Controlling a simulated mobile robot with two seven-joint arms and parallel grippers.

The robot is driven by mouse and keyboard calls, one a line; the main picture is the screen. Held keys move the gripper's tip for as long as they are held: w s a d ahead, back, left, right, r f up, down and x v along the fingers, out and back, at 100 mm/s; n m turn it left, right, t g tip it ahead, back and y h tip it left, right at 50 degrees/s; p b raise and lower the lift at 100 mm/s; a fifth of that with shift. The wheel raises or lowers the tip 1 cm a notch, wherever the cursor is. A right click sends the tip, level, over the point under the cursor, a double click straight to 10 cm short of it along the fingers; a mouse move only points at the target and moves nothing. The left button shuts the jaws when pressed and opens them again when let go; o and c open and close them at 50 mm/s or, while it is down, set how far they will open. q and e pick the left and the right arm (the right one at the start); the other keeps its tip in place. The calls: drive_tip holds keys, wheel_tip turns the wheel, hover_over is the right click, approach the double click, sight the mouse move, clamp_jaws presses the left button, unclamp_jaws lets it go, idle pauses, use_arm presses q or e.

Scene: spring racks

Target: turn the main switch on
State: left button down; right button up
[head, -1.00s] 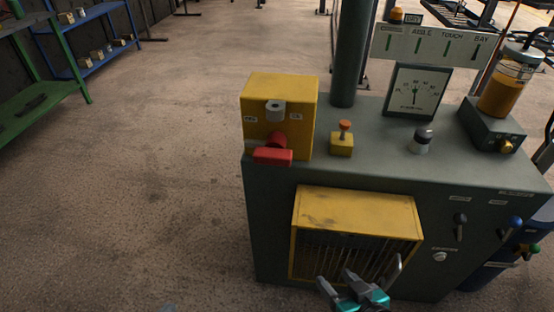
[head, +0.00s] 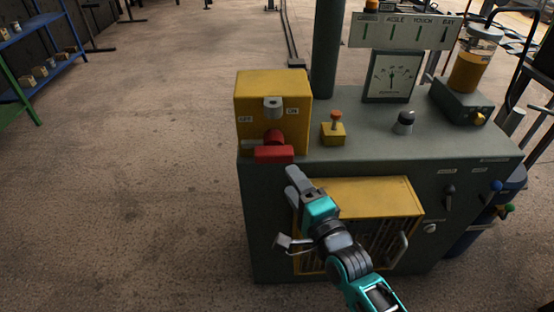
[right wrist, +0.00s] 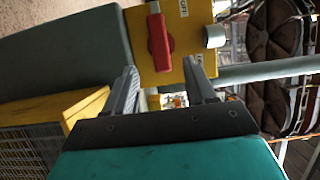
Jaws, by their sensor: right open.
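The main switch is a yellow box (head: 285,98) on the left end of the grey cabinet, with OFF on its left and ON on its right. Its red handle (head: 274,154) sits low on the front; I cannot tell which label it is set to. My right gripper (head: 292,180) is open and empty, just below and right of the handle, apart from it. In the right wrist view the red handle (right wrist: 159,42) shows beyond and between the two fingertips (right wrist: 158,68). My left gripper is not in view.
The cabinet top (head: 370,140) carries a yellow block with an orange button (head: 333,128), a dark-capped knob (head: 403,123), a gauge (head: 390,75) and an amber jar (head: 470,65). A yellow grilled box (head: 385,190) juts out under my right arm.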

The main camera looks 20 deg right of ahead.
sight(277, 160)
drive_tip(key=w, duration=0.6)
drive_tip(key=w+a, duration=0.1)
drive_tip(key=w, duration=0.2)
drive_tip(key=shift+b, duration=0.35)
drive_tip(key=shift+s, duration=0.1)
clamp_jaws()
